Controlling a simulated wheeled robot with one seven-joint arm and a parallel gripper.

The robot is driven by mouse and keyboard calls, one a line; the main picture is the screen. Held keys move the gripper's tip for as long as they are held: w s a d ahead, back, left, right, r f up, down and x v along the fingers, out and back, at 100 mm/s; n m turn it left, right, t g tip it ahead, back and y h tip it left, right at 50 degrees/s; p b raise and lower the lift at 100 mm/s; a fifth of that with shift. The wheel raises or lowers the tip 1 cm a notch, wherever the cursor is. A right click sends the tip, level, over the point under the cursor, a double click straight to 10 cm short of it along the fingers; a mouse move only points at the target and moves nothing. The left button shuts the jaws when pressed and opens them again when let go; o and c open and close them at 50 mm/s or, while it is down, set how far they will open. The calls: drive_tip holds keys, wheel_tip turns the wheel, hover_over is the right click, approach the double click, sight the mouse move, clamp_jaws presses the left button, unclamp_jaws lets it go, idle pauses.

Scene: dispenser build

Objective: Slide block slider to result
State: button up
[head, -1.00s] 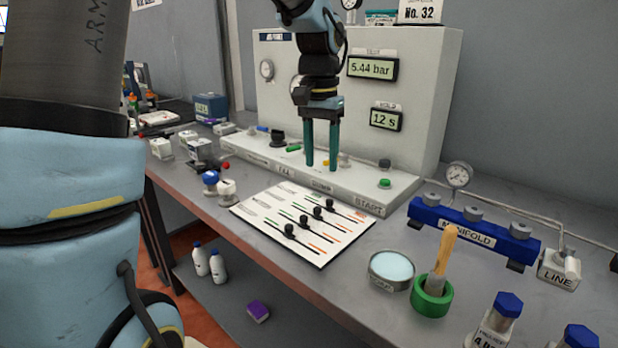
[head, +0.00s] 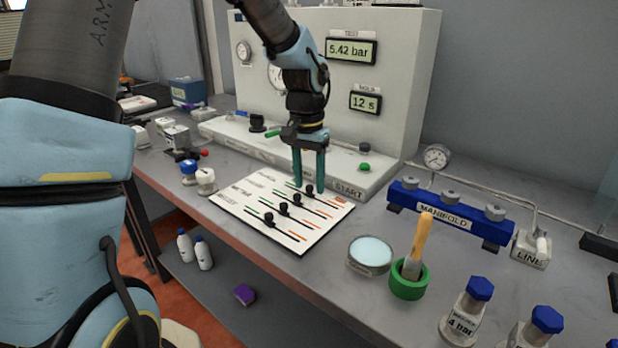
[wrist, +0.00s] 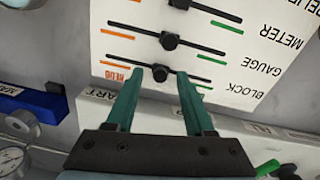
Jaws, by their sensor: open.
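A white slider board (head: 301,246) lies on the bench with several black knobs on parallel slots, each slot green at one end and orange at the other. In the wrist view its lettering is upside down and reads BLOCK, GAUGE and METER. The block slider (wrist: 160,73) is the row nearest my gripper; its knob sits near the middle of its slot. It also shows at the board's far side in the head view (head: 309,190). My gripper (head: 308,182) points down and is open. In the wrist view its fingertips (wrist: 158,71) lie either side of the block knob; contact is unclear.
A test cabinet (head: 400,60) with a START ledge stands just behind the board. A blue manifold (head: 445,213), a round tin (head: 370,256) and a green pot with a brush (head: 409,280) stand to the right. Blue- and white-topped parts (head: 205,180) stand to the left.

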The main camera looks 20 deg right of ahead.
clamp_jaws()
idle(0.4)
idle(0.5)
idle(0.6)
